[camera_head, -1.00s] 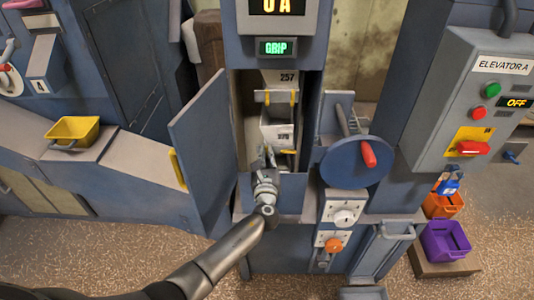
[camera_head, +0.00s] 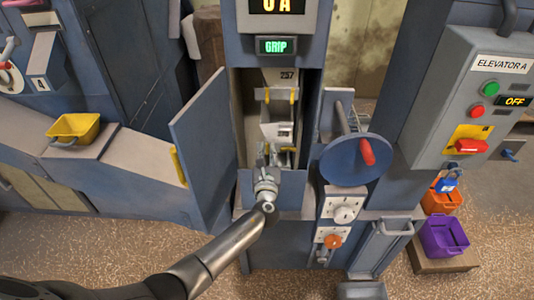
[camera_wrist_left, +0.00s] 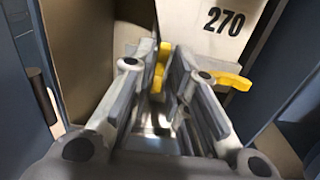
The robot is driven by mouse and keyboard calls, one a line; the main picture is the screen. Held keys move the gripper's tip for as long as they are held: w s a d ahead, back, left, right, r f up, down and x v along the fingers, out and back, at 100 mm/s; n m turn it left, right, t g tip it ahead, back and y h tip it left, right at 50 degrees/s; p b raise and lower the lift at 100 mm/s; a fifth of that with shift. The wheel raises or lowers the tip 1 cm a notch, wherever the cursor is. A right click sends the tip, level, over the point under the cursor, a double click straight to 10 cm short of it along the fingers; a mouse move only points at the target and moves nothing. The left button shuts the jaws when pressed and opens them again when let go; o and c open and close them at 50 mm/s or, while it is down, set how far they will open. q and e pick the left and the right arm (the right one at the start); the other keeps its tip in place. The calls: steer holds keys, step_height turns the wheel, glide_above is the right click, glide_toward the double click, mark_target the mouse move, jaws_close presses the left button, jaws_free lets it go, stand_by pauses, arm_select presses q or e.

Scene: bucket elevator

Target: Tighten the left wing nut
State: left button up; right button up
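The bucket labelled 270 (camera_head: 277,131) hangs inside the open elevator shaft; its pale front also shows in the left wrist view (camera_wrist_left: 205,18). A yellow wing nut, the left one (camera_wrist_left: 162,62), sits between the fingertips of my left gripper (camera_wrist_left: 162,80) in the left wrist view. The fingers are apart with a gap between them; I cannot tell whether they touch it. The right yellow wing nut (camera_wrist_left: 231,80) stands just right of the right finger. In the head view my left gripper (camera_head: 269,158) reaches into the shaft opening, hiding the left nut. My right gripper is not visible.
The open blue door (camera_head: 203,150) stands left of the shaft. A blue handwheel (camera_head: 345,163) with a red knob is at its right. Another bucket labelled 257 (camera_head: 279,76) is above. The display reads GRIP (camera_head: 276,46); the elevator panel (camera_head: 470,105) shows OFF.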

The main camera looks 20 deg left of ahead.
arm_select(q)
steer(key=shift+o, duration=0.8)
steer(key=v, duration=1.2)
